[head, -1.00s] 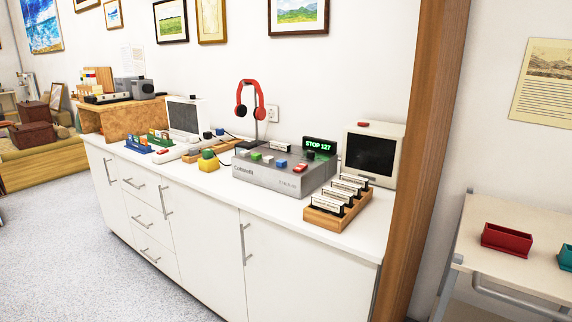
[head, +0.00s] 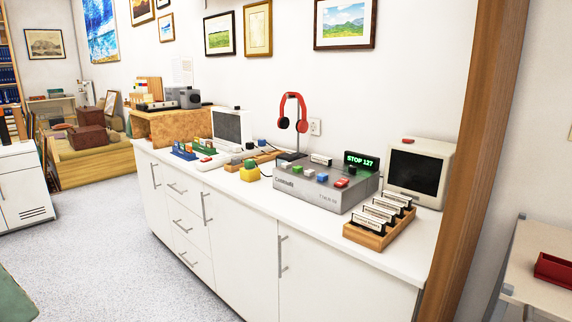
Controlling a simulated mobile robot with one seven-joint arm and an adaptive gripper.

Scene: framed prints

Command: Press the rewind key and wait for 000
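A grey cassette deck (head: 318,196) stands on the white counter in the head view. A row of coloured keys runs along its top: a green key (head: 282,169), a white key (head: 296,170), a green key (head: 308,173), a blue key (head: 322,178) and a red key (head: 342,183). I cannot read any labels on the keys. A small display (head: 361,161) at the deck's back right reads "STOP 127" in green. My gripper does not show in this view.
A wooden rack of labelled cassettes (head: 368,238) sits right of the deck, near a small monitor (head: 418,172). Red headphones (head: 292,112) hang on a stand behind. A yellow block (head: 249,175) lies left. Grey floor (head: 110,255) before the cabinets is clear.

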